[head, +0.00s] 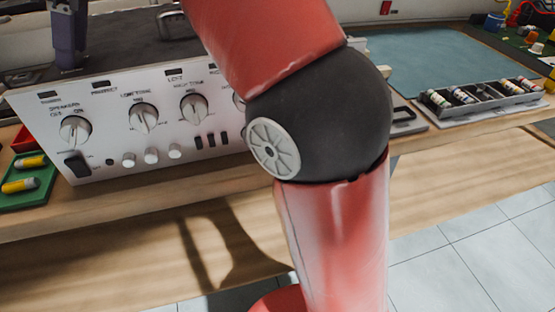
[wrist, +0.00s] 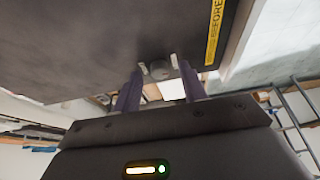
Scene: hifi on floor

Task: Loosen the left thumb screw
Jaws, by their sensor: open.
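The hi-fi unit has a silver front panel (head: 150,125) with several knobs and a dark top (head: 125,45) in the head view. Its dark casing (wrist: 90,45) fills the upper left of the wrist view. A small round grey thumb screw (wrist: 160,70) sits at the casing's edge; I cannot tell from the views which side's screw it is. My gripper (wrist: 161,80) is open, with its two dark purple fingers on either side of the screw; contact cannot be seen. In the head view, part of my gripper (head: 68,38) shows at the unit's back left. The screw is hidden there.
A green tray (head: 35,190) with yellow-handled tools lies left of the unit on the wooden bench (head: 130,205). A grey parts tray (head: 485,103) and a teal mat (head: 430,65) are on the right. My red arm crosses the unit's right side. A yellow label (wrist: 214,30) marks the casing.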

